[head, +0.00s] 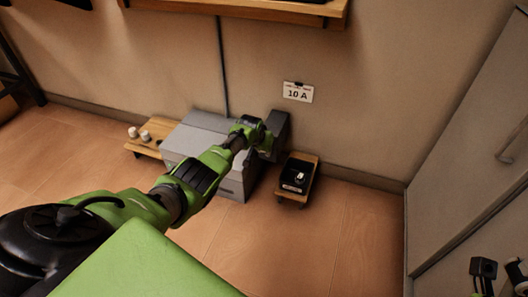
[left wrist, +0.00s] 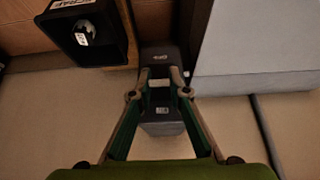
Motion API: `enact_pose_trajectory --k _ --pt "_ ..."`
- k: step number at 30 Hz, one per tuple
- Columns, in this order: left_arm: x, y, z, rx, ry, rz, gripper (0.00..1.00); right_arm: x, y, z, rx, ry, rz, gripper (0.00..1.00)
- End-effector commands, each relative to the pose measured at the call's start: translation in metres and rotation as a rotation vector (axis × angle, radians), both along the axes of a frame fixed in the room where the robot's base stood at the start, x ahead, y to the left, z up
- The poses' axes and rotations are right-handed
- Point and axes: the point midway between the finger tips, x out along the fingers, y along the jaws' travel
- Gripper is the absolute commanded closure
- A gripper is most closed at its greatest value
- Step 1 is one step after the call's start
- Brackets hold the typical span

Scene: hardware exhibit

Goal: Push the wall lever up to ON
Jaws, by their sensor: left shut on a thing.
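The wall lever's dark grey housing (head: 277,124) is on the wall beside a grey cabinet, partly hidden behind my left gripper. My left gripper (head: 264,141) reaches it from the front. In the left wrist view, which looks upside down, the housing (left wrist: 161,125) lies straight ahead, with small pale lettering too blurred to read. The fingertips of my left gripper (left wrist: 160,76) are on either side of a small part in front of the housing, shut on the lever. The lever itself is mostly hidden. Dark parts of my right gripper (head: 500,272) show at the lower right edge.
The grey cabinet (head: 200,139) stands on the left of the housing. A wooden shelf (head: 240,8) is higher up. Front floor is clear.

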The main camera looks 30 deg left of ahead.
Motion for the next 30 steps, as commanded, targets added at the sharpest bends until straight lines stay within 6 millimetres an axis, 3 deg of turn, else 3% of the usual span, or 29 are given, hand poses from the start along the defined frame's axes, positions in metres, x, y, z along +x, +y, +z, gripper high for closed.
enact_pose_trajectory --k 14,15,17,30 --pt "0.0004 0.0005 0.0007 -0.002 0.014 0.0 1.0 0.0 0.0 -0.0007 0.0 0.0 0.0 0.38" --pt "0.0005 0.0005 0.0006 -0.002 0.014 0.0 0.79 0.0001 0.0 -0.0006 0.0 0.0 0.0 0.38" --pt "0.0004 0.0005 0.0007 -0.002 0.013 0.0 0.67 0.0 -0.0001 -0.0006 0.0 0.0 0.0 0.38" --pt "-0.0002 0.0004 0.0027 -0.003 0.012 0.0 0.67 -0.0003 -0.0007 0.0004 0.002 -0.005 -0.002 0.38"
